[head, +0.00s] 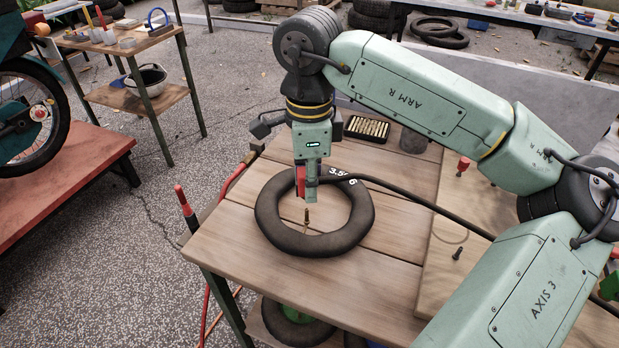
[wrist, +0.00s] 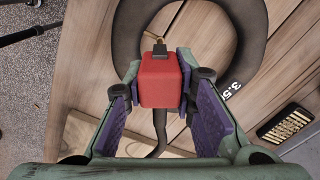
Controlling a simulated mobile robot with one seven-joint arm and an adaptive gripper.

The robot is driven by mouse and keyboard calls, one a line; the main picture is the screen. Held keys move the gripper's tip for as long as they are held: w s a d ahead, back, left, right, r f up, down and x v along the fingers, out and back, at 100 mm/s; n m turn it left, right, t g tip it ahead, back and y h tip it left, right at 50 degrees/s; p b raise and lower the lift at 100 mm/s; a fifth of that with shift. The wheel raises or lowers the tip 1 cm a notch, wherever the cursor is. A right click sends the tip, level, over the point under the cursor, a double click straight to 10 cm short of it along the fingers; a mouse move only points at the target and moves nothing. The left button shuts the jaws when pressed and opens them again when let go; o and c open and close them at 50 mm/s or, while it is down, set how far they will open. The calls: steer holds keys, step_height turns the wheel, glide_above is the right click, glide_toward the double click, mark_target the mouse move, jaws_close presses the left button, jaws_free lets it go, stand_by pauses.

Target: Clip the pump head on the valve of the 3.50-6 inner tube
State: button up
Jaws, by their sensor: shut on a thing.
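The black inner tube (head: 272,228) marked 3.50-6 lies flat on the wooden cart top. Its brass valve (head: 307,216) stands upright at the ring's near inner side. My gripper (head: 307,190) points down over the tube and is shut on the red pump head (head: 300,178). A black hose (head: 420,204) runs from the pump head off to the right. In the wrist view the red pump head (wrist: 160,84) sits between both purple-padded fingers, with a dark nozzle forward. The valve (wrist: 153,36) shows just beyond that nozzle. The pump head looks above the valve and apart from it.
A black box of brass pieces (head: 367,129) and a dark cup (head: 413,140) stand behind the tube. A board (head: 445,262) with bolts lies on the right. A red-handled tool (head: 184,205) is at the cart's left edge. The cart's front left (head: 225,250) is clear.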

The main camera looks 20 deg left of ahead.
steer(key=shift+f+b, duration=0.85)
steer(key=shift+f, duration=0.45)
steer(key=shift+f+b, duration=1.15)
steer(key=shift+b, duration=0.4)
stand_by(0.9)
steer(key=o, duration=1.1)
steer(key=shift+r, duration=0.1)
step_height(320, 180, up, 12)
stand_by(0.5)
